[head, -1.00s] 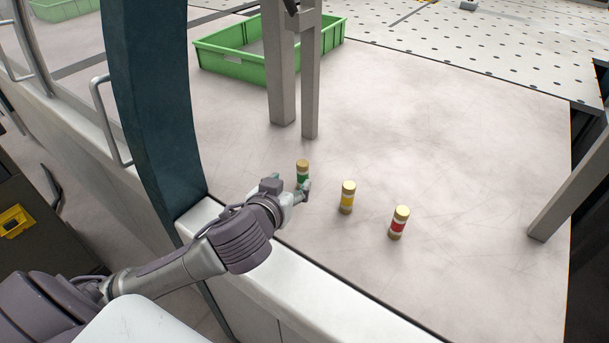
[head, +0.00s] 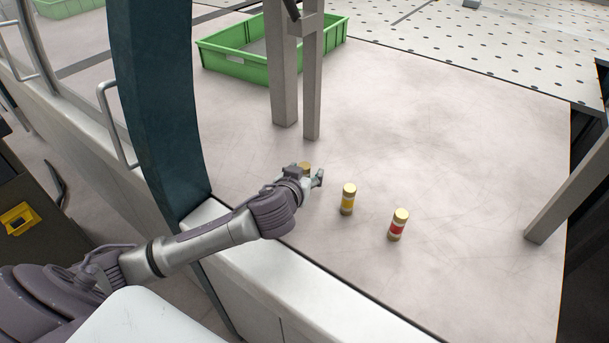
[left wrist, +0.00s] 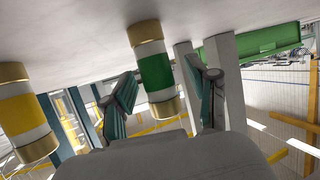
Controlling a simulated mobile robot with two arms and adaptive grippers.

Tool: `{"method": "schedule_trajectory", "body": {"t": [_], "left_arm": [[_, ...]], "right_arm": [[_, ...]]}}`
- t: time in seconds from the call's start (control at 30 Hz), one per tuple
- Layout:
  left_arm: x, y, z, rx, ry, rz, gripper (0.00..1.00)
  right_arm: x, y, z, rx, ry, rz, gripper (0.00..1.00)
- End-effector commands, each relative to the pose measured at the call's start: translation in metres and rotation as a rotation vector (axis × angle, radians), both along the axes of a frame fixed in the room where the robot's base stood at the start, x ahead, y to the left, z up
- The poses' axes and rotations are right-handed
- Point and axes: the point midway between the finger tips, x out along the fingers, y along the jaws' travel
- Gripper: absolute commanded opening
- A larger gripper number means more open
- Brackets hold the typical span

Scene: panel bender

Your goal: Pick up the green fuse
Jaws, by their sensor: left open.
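The green fuse (left wrist: 155,72) has gold caps and a green band. In the left wrist view it stands between the two fingers of my left gripper (left wrist: 163,98), which are open, with a gap on either side. In the head view only the gold top of the green fuse (head: 305,166) shows behind my left gripper (head: 308,178); the rest is hidden. My right gripper is not in view.
A yellow fuse (head: 348,199) stands just right of my left gripper, and a red fuse (head: 398,225) stands farther right. Grey posts (head: 283,80) rise behind. A green crate (head: 232,66) sits at the back. The table's middle (head: 450,130) is clear.

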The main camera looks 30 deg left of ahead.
Motion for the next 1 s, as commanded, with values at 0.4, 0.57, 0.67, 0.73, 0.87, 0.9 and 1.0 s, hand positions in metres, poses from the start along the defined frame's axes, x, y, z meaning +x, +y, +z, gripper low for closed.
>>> {"method": "schedule_trajectory", "body": {"t": [0.4, 0.57, 0.67, 0.73, 0.87, 0.9, 1.0], "left_arm": [[0.0, 0.0, 0.0, 0.0, 0.0, 0.0, 0.07], [0.0, 0.0, 0.0, 0.0, 0.0, -0.001, 0.0], [-0.001, 0.0, 0.0, 0.0, 0.0, -0.001, 0.0], [0.0, 0.0, 0.001, 0.0, 0.0, -0.001, 0.0], [0.0, 0.0, 0.006, -0.002, -0.002, 0.0, 0.0], [0.0, -0.001, 0.009, -0.003, -0.003, -0.001, 0.0], [0.0, -0.001, 0.022, -0.004, -0.005, 0.0, 0.0]], "right_arm": [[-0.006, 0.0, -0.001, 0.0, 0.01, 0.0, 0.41], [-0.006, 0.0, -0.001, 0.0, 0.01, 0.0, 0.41], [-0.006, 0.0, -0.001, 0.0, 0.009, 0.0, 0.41], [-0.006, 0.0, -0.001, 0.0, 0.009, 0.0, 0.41], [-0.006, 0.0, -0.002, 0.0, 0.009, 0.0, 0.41], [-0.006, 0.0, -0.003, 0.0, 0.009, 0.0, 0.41], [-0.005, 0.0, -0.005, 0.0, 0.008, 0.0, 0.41]]}}
